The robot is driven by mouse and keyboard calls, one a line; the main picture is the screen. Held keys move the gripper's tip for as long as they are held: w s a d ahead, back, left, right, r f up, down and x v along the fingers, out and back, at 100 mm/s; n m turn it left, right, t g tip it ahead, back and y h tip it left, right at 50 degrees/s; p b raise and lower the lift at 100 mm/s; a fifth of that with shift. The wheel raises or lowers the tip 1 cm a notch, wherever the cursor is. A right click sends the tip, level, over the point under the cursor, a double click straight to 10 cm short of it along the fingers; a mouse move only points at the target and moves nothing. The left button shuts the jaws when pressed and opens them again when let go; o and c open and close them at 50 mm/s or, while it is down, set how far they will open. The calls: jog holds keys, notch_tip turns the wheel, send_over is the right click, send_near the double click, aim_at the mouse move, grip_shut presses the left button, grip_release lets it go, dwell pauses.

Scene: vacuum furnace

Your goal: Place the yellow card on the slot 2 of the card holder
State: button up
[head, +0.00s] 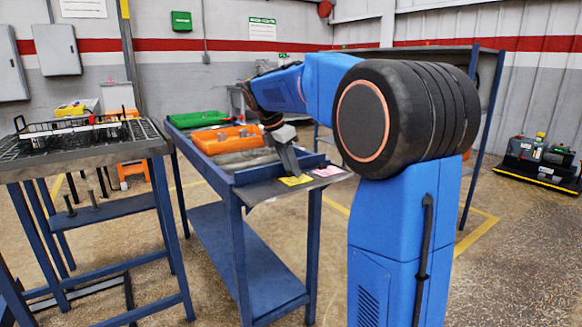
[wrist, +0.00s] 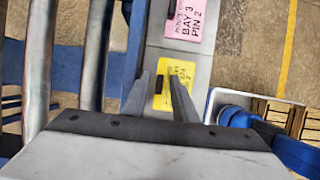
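The yellow card (head: 295,180) lies flat on the grey end shelf of the blue cart. In the wrist view the yellow card (wrist: 182,70) has dark print and a small dark upright piece. My gripper (head: 294,172) points down at the card from just above. In the wrist view my gripper (wrist: 159,78) has its two fingers apart, one on each side of the dark piece, with nothing clamped. Whether the fingers touch the card I cannot tell. I cannot make out a card holder with numbered slots in either view.
A pink card (wrist: 188,18), reading "BAY 3 PIN 2", lies beside the yellow one. The blue cart (head: 245,262) carries an orange case (head: 226,139), a green tray (head: 198,119) and metal cylinders. A table with a dark rack (head: 78,133) stands left, across a floor gap.

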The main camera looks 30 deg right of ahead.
jog(key=v, duration=1.2)
jog(key=shift+r, duration=0.15)
jog(key=s+a+f+m+t+y, duration=0.1)
jog(key=s+a+f+m, duration=0.3)
jog(key=s+f, duration=0.5)
jog(key=s+a+f+m+t+y, duration=0.2)
jog(key=s+a+f+m, duration=0.2)
jog(key=s+f+m, duration=0.4)
jog(key=s+a+f+m+t+y, duration=0.1)
jog(key=s+a+f+m, duration=0.3)
jog(key=s+f, duration=0.6)
jog(key=s+m, duration=0.2)
jog(key=s, duration=0.4)
jog(key=shift+s+a+f+t, duration=0.2)
jog(key=shift+f+t, duration=0.1)
jog(key=shift+f, duration=0.05)
